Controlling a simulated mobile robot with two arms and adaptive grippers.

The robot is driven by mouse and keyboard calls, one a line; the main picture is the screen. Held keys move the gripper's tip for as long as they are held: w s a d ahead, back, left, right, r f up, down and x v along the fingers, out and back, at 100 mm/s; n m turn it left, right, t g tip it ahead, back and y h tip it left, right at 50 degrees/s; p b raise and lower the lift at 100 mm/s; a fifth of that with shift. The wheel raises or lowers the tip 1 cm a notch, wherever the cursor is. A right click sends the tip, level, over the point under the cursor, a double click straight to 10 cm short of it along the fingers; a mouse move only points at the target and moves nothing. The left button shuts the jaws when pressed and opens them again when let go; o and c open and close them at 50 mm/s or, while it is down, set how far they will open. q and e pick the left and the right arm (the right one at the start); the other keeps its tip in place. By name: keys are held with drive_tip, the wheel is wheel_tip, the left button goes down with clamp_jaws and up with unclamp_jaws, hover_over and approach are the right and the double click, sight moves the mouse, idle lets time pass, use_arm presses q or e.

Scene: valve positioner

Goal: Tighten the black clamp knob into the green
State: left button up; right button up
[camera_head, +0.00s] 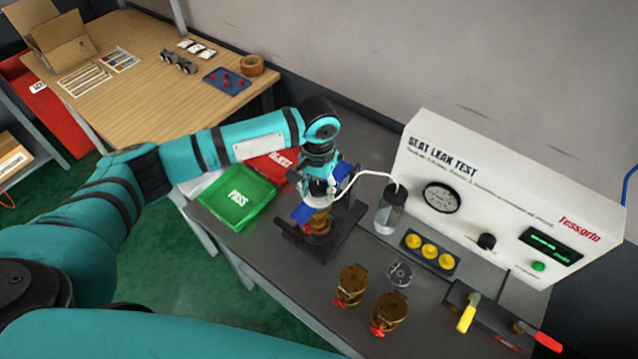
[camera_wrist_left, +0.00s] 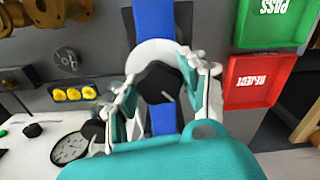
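The black clamp knob (camera_wrist_left: 160,82) shows in the left wrist view with a white pointer line on its top and a pale round plate around it. It sits on a blue clamp bar (camera_wrist_left: 154,22), which also shows in the head view (camera_head: 302,214). My left gripper (camera_wrist_left: 162,72) is over the knob, its fingers against both sides. In the head view my left gripper (camera_head: 318,190) points down at the clamp and hides the knob. A brass valve (camera_head: 318,222) stands under the bar in a dark fixture (camera_head: 308,240). I see no green mark around the knob. My right gripper is out of view.
A green PASS tray (camera_head: 238,222) and a red REJECT tray (camera_head: 285,158) lie left of the fixture. Two brass valves (camera_head: 352,280) (camera_head: 389,308) stand in front right. A bottle (camera_head: 388,218), yellow caps (camera_head: 429,251) and the leak test panel (camera_head: 478,180) are to the right.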

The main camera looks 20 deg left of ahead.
use_arm(q)
clamp_jaws()
drive_tip(key=m+p, duration=0.1)
drive_tip(key=m, duration=0.1)
drive_tip(key=shift+r+m, duration=0.1)
drive_tip(key=shift+m, duration=0.2)
drive_tip(key=m+p, duration=0.1)
drive_tip(key=m, duration=0.2)
drive_tip(key=shift+m+p, duration=0.3)
drive_tip(key=shift+m, duration=0.1)
drive_tip(key=m, duration=0.4)
drive_tip(key=shift+s+m+p, duration=0.1)
drive_tip(key=shift+m+p, duration=0.2)
drive_tip(key=shift+p, duration=0.1)
drive_tip(key=m, duration=0.2)
drive_tip(key=shift+m, duration=0.4)
drive_tip(key=shift+o, duration=2.4)
unclamp_jaws()
